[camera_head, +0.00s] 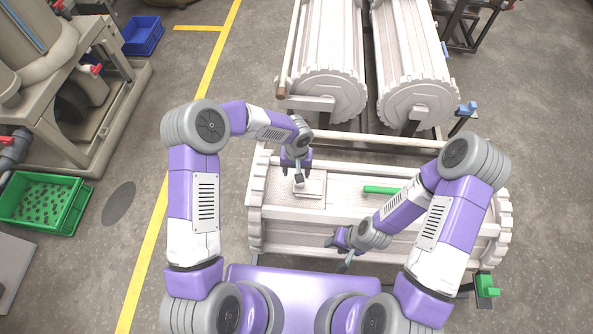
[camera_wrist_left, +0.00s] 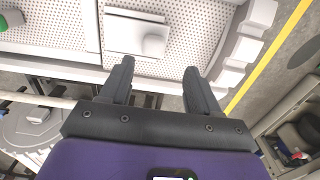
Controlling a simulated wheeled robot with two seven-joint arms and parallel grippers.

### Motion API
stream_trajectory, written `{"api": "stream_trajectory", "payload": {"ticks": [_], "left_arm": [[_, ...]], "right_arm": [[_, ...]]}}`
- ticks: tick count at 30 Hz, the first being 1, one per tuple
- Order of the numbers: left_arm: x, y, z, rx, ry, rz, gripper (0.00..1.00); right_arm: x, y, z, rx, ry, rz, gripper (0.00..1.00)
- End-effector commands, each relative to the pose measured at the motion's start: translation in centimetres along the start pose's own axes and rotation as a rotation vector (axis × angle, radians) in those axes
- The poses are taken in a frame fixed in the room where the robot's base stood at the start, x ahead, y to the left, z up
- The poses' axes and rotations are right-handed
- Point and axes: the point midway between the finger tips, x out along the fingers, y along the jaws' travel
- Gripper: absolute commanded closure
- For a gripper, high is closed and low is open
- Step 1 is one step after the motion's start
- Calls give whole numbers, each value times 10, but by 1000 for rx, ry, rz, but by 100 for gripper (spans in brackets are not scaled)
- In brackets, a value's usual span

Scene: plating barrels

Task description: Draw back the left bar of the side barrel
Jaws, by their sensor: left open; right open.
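The side barrel (camera_head: 420,240) is a pale, perforated drum with toothed end rings, lying crosswise in front of me. On the left part of its top is a light rectangular plate (camera_head: 313,187) with a raised block; the plate also shows in the left wrist view (camera_wrist_left: 120,40). I cannot tell for sure which part is the left bar. My left gripper (camera_head: 297,176) is open over this plate, and its two fingers (camera_wrist_left: 158,75) are apart with nothing between them. My right gripper (camera_head: 338,254) is open and empty at the barrel's near side.
A green handle (camera_head: 382,190) lies on the barrel top, right of the plate. Two more pale barrels (camera_head: 325,60) (camera_head: 412,60) stand behind. A green crate (camera_head: 78,215) and a blue crate (camera_head: 143,35) are on the left floor. Floor by the yellow line is clear.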

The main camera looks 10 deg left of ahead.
Motion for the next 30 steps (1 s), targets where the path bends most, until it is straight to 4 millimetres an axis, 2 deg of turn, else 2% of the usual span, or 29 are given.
{"api": "stream_trajectory", "payload": {"ticks": [2,3,7,10,20,30], "left_arm": [[0,0,0,0,0,0,38],[0,0,0,0,0,0,44],[0,-1,0,39,-4,10,45],[1,-3,1,134,-10,36,45],[3,-10,4,653,18,175,45],[1,-18,3,1185,157,288,45]], "right_arm": [[0,0,0,0,0,0,57],[0,0,0,0,0,0,57],[-2,-1,0,0,0,0,57],[-6,-2,0,0,0,0,57],[-24,-9,1,0,0,0,57],[-42,-16,2,0,0,0,57]]}}
